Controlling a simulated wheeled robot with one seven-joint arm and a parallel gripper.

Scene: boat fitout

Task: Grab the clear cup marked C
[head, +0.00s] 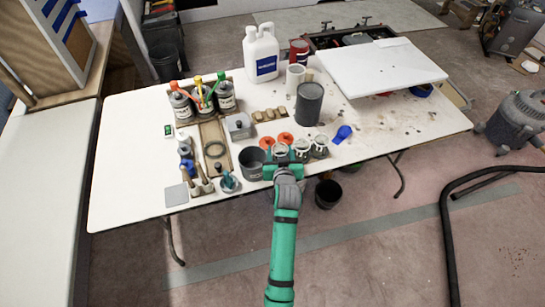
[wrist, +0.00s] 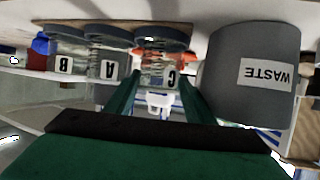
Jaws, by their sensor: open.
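The clear cup marked C (wrist: 160,74) shows in the wrist view, which is upside down, with its label facing my gripper. In the head view, cup C (head: 280,149) is the leftmost of the three clear cups, its lower part hidden by my gripper. My gripper (head: 283,160) is open and stands at the near side of cup C. In the wrist view, the fingertips of my gripper (wrist: 161,82) appear on either side of the cup; I cannot tell whether they touch it.
A grey WASTE container (wrist: 250,75) stands close beside cup C; it is left of it in the head view (head: 251,163). Clear cups marked A (wrist: 107,68) and B (wrist: 66,65) stand on the other side. Orange lids (head: 285,137) lie behind.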

